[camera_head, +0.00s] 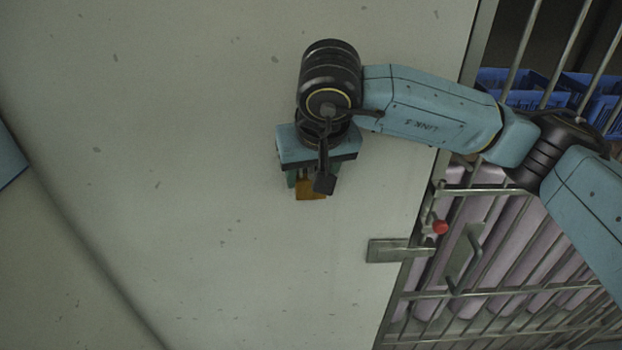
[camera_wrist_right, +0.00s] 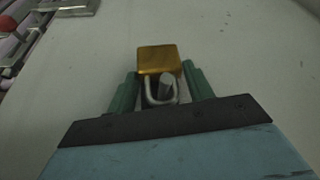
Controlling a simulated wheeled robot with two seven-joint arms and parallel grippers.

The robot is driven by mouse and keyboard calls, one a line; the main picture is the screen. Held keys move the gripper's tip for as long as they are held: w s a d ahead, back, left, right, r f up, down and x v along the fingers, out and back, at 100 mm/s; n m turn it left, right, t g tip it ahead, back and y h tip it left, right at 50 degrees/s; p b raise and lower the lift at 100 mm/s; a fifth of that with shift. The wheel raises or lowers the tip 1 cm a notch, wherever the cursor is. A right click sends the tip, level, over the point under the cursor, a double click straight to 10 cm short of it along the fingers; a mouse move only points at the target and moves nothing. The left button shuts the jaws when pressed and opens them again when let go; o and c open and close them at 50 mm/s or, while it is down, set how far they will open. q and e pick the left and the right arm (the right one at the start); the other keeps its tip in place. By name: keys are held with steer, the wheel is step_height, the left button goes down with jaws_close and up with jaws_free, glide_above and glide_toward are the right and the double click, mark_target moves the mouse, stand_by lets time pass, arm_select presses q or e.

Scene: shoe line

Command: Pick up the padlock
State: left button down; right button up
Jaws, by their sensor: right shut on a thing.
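The padlock has a gold body (camera_wrist_right: 158,60) and a silver shackle. In the right wrist view its shackle sits between the green fingers of my right gripper (camera_wrist_right: 160,90), with the gold body beyond the fingertips. In the head view the padlock (camera_head: 311,190) shows just below my right gripper (camera_head: 305,180), partly hidden by the gripper and a dark part in front. My right gripper is shut on the padlock. I cannot tell whether the padlock touches the pale surface behind it. My left gripper is not in view.
A metal barred gate (camera_head: 470,293) stands at the right, with a flat latch plate (camera_head: 388,250) and a red knob (camera_head: 440,227). Blue crates (camera_head: 500,78) and pinkish rolls lie behind bars. The pale surface (camera_head: 180,110) left of the gripper is clear.

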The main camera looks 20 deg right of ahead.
steer(key=shift+r, duration=0.1)
steer(key=shift+r+b, duration=0.35)
steer(key=shift+r, duration=0.1)
steer(key=shift+s+a+r, duration=0.1)
steer(key=shift+s+r, duration=0.1)
steer(key=s+a+b, duration=0.2)
steer(key=s, duration=0.6)
steer(key=s+a+b, duration=0.2)
steer(key=s, duration=0.7)
steer(key=shift+a+b, duration=0.3)
steer(key=shift+a, duration=0.1)
